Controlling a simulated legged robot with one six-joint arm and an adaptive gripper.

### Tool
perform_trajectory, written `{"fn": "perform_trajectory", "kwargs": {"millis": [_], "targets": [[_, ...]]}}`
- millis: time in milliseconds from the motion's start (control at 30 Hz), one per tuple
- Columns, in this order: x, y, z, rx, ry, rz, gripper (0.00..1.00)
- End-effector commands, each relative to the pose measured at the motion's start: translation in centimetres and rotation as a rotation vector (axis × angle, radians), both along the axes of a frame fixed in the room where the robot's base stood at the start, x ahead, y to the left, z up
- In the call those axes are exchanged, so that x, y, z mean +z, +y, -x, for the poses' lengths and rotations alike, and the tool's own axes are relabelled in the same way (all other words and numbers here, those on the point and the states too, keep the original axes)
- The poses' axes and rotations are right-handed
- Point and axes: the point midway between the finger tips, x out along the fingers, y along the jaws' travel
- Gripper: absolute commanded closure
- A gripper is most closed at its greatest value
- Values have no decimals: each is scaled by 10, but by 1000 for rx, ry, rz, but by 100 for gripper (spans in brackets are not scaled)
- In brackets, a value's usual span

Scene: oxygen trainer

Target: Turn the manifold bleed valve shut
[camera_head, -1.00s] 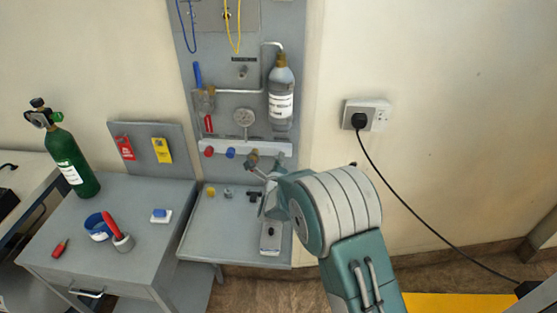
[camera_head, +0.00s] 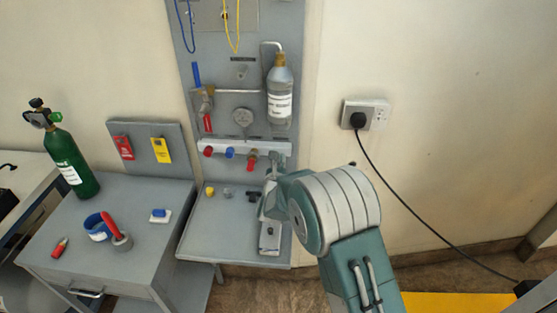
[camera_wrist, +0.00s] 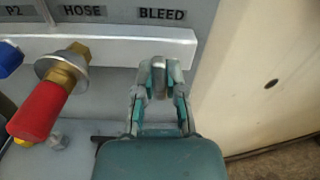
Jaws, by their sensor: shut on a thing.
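The manifold bleed valve (camera_wrist: 159,80) is a small metal piece just below the BLEED label in the wrist view. My gripper (camera_wrist: 160,88) is closed around it, with a finger on each side; the fingers hide part of the valve, so its angle is hard to read. In the head view my gripper (camera_head: 274,164) reaches the right end of the white manifold bar (camera_head: 218,146) and covers the valve there.
A red-sleeved brass fitting (camera_wrist: 48,105) hangs from the HOSE port, left of my gripper. A blue knob (camera_head: 230,153) and a red knob (camera_head: 208,152) are further left. A grey bottle (camera_head: 280,95) hangs above. A small shelf (camera_head: 215,235) lies below.

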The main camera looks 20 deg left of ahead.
Motion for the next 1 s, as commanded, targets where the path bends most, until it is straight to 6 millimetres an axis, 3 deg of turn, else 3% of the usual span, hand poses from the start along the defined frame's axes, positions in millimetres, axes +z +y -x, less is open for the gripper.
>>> {"fn": "perform_trajectory", "kwargs": {"millis": [33,333,833,900,933,1000], "targets": [[-8,-1,2,0,22,-15,100],[-8,-1,2,0,45,-110,100],[-8,0,2,1,48,-126,100],[-8,0,2,1,47,-127,59],[-7,0,2,1,46,-127,50],[-6,1,2,2,43,-128,50]]}}
